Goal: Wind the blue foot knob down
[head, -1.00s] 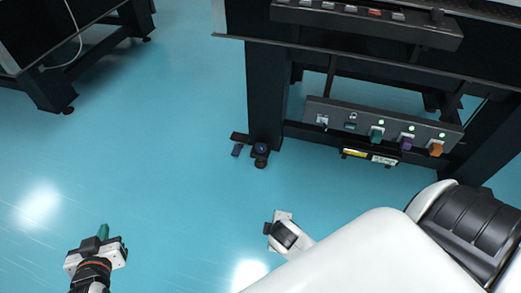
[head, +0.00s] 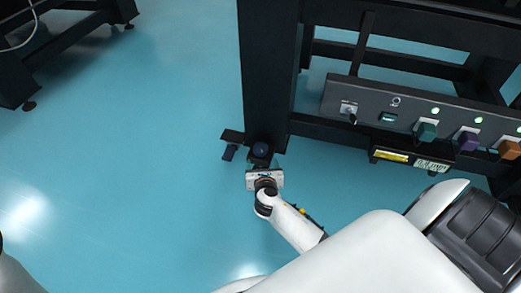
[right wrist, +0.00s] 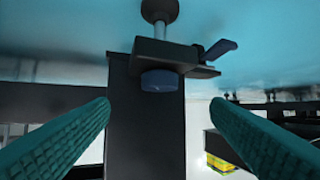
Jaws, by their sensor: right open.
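The blue foot knob (head: 260,149) is at the bottom of the table's near leg, just above the floor. In the right wrist view the blue knob (right wrist: 161,80) lies ahead, between the fingers and apart from them. A blue lever (head: 229,152) sticks out beside it; it also shows in the right wrist view (right wrist: 221,48). My right gripper (head: 262,168) is open and empty, right in front of the foot. Its two teal ribbed fingers show in the right wrist view (right wrist: 155,130). My left gripper is out of view.
The black table leg (head: 268,75) rises behind the knob. A control panel (head: 385,108) with a key and coloured plugs hangs to the right, above a yellow-labelled box (head: 410,158). Another dark table frame (head: 60,50) stands at far left. The blue floor between is clear.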

